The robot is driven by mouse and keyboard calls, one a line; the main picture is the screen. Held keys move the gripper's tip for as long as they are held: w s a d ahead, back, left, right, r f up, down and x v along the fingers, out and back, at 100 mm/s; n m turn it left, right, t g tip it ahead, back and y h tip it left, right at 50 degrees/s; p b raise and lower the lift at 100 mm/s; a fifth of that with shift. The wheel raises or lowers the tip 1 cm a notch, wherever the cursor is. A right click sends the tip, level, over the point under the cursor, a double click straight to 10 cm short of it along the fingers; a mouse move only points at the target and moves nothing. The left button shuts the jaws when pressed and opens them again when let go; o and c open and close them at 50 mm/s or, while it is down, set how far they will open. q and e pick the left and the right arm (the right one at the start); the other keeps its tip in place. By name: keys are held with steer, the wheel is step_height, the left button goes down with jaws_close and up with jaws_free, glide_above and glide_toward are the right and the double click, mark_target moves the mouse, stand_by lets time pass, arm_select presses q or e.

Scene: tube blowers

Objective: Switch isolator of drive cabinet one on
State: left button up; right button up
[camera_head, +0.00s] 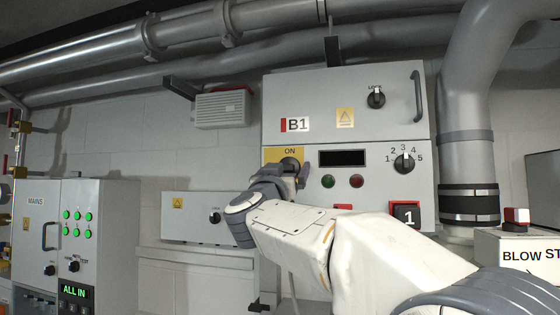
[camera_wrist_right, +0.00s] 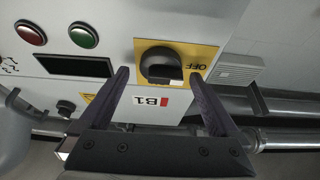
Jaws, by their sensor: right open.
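The drive cabinet (camera_head: 290,90) is a grey wall box marked B1, with a black 1 plate low on its right. Its isolator is a black rotary knob (camera_head: 290,163) on a yellow plate (camera_head: 270,155), with ON printed at the top. In the right wrist view the knob (camera_wrist_right: 160,65) stands on the yellow plate (camera_wrist_right: 205,52), and OFF shows upside down beside it. I cannot tell for sure which mark the knob points to. My right gripper (camera_head: 286,172) is at the knob, its open fingers (camera_wrist_right: 160,78) on either side of it. Contact is not clear.
Right of the isolator are a dark display (camera_head: 343,158), a green lamp (camera_head: 327,181), a red lamp (camera_head: 356,181) and a numbered selector (camera_head: 404,163). A LOCK knob (camera_head: 376,98) sits above. A MAINS cabinet (camera_head: 100,215) stands left, and a large pipe (camera_head: 470,90) right.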

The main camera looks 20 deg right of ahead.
steer(key=shift+w, duration=0.1)
steer(key=c, duration=1.4)
steer(key=shift+o, duration=0.2)
steer(key=shift+m+h, duration=0.3)
steer(key=shift+m, duration=0.3)
steer(key=m+g+h, duration=0.1)
steer(key=m, duration=0.2)
steer(key=m+g, duration=0.1)
steer(key=m, duration=0.1)
steer(key=shift+w+a+m+g+h, duration=0.1)
steer(key=shift+m+g+h, duration=0.2)
steer(key=shift+m+h, duration=0.1)
steer(key=m+g, duration=0.1)
steer(key=m, duration=0.2)
steer(key=m+g+h, duration=0.1)
steer(key=m, duration=0.2)
steer(key=shift+g, duration=0.4)
steer(key=m+g, duration=0.2)
steer(key=m, duration=0.3)
steer(key=shift+r, duration=0.1)
steer(key=shift+m+g+y, duration=0.5)
steer(key=shift+m+g, duration=0.2)
steer(key=shift+m, duration=1.5)
